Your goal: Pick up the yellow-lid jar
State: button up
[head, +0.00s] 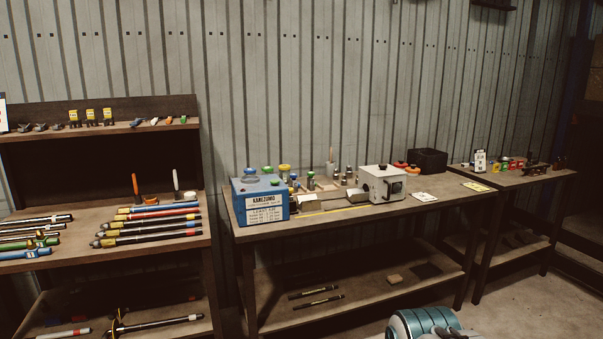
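The yellow-lid jar (285,170) is small in the head view. It stands upright toward the back left of the middle workbench (440,205), near the wall. A green-lid jar (268,170) is to its left, with a blue-lid item (250,172) farther left. The blue Kanezumo box (261,201) stands in front of these jars and hides their lower parts. My gripper is not in view, so its state does not show.
A white crimper machine (384,184) stands right of the jars, with small fittings between. A black bin (428,160) is at the back right. A left rack (105,259) holds several hoses. A right table (520,179) holds small items.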

aim_at(284, 170)
jog(key=z, duration=0.25)
jog(key=i, duration=1.7)
jog(key=u, duration=0.35)
jog(key=i, duration=1.45)
jog(key=u, duration=0.45)
